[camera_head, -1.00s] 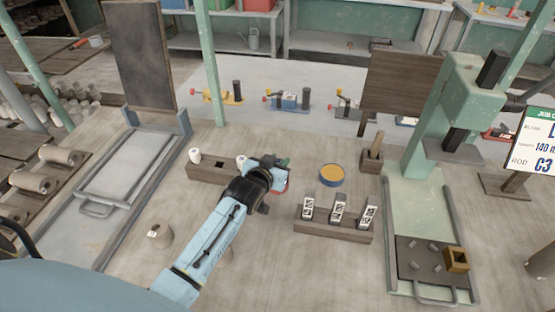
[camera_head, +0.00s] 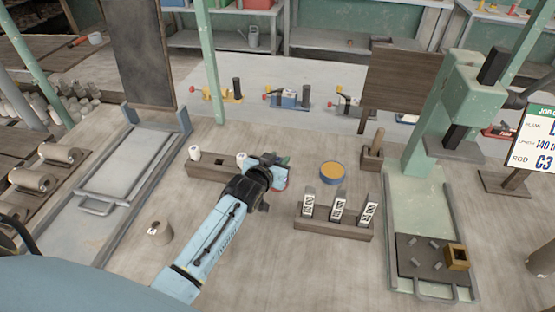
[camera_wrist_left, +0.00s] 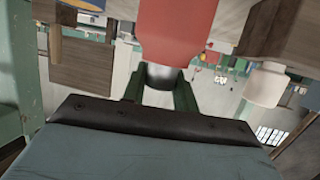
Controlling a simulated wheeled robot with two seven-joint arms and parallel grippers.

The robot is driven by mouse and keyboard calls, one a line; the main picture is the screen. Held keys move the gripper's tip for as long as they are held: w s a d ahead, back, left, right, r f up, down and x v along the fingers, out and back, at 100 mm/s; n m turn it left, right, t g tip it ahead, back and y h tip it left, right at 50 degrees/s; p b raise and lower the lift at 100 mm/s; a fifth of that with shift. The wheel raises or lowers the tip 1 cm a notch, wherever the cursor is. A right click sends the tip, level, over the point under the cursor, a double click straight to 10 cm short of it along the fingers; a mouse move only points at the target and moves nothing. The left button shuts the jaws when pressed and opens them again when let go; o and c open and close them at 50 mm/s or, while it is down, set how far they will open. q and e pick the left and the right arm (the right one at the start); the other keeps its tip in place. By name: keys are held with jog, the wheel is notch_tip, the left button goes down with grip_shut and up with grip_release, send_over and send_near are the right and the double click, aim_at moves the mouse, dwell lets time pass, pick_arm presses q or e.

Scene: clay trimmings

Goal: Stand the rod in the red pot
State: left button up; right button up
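My left gripper (camera_head: 274,168) is over the wooden block at the middle of the bench. Its two green fingers (camera_wrist_left: 160,92) stand either side of a short grey cylinder, which looks like the rod (camera_wrist_left: 163,76), and appear closed on it. The red pot (camera_wrist_left: 178,30) fills the top middle of the left wrist view, against the rod's end. How deep the rod sits in it is hidden. My right gripper is not in view.
White pots (camera_head: 195,153) stand at the wooden block (camera_head: 205,171). A rack (camera_head: 333,230) of labelled pieces and a round yellow-topped tin (camera_head: 332,174) are to the right. A green press (camera_head: 470,95) is at right.

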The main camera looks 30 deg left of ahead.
pick_arm(q)
jog(key=o, duration=0.5)
jog(key=shift+s, duration=0.1)
jog(key=p+v, duration=0.1)
jog(key=v, duration=1.2)
jog(key=shift+r, duration=0.1)
jog(key=shift+s, duration=0.1)
